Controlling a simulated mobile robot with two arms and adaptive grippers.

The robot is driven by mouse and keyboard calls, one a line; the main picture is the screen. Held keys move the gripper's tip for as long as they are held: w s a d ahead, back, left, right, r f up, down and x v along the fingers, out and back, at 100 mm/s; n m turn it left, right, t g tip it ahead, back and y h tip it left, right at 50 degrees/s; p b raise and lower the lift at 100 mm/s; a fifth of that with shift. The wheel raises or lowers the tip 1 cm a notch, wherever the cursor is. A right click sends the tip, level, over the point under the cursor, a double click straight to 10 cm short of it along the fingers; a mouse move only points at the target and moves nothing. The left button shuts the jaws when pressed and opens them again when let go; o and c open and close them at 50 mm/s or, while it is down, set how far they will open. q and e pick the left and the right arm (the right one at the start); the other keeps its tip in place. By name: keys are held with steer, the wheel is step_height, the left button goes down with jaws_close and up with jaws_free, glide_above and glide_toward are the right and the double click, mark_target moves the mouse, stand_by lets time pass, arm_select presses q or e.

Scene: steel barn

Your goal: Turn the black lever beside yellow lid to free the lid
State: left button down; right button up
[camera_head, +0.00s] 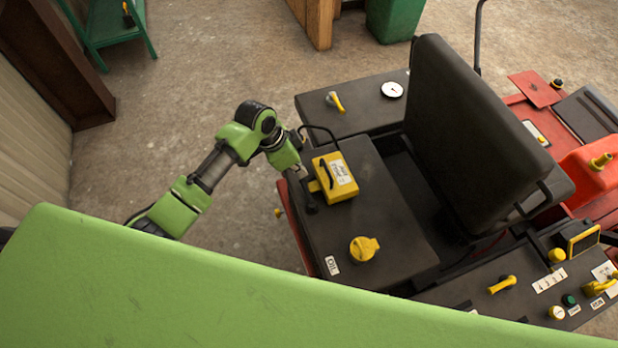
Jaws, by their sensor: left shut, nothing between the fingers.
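The yellow lid (342,183) is a boxy block with a white label, lying on the dark left-hand deck of a red machine. A black bar-shaped handle (326,173) shows along its left side. My right gripper is not in view.
A yellow round cap (363,248) stands on the same deck, nearer me. A black seat (467,130) rises to the right. A black hose (322,130) curves behind the lid. Bare floor (180,80) lies to the left. My green body fills the lower left.

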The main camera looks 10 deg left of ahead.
mark_target(313, 185)
arm_select(q)
steer(key=x, duration=0.7)
steer(key=shift+d+f, duration=0.1)
steer(key=shift+f, duration=0.1)
steer(key=shift+w, duration=0.15)
